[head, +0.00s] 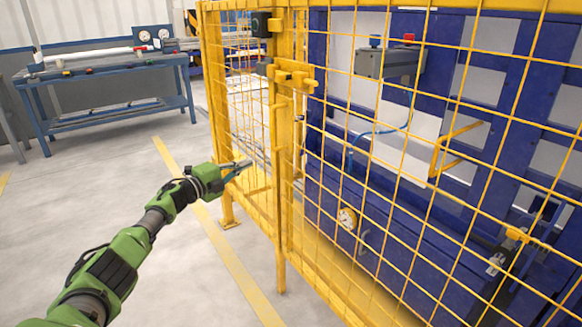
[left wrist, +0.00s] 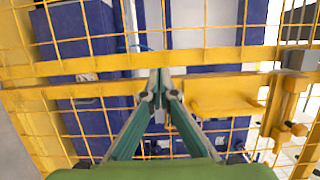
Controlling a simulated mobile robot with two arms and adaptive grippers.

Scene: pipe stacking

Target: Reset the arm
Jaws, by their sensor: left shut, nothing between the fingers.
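My left arm comes in from the lower left in the head view. Its green left gripper (head: 245,165) is near the yellow mesh cage (head: 380,200), close to the upright post at the cage's corner. In the left wrist view the gripper (left wrist: 160,76) has its fingertips together with nothing between them, and a yellow cage bar with mesh lies just beyond. I cannot tell from these views whether the fingertips touch the cage. My right gripper is not in view.
A yellow latch (head: 291,77) is on the cage post. Blue machinery with a gauge (head: 347,218) stands behind the mesh. A blue workbench (head: 105,67) with pipes is at the back left. The grey floor between bench and cage is clear, with a yellow line (head: 222,240).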

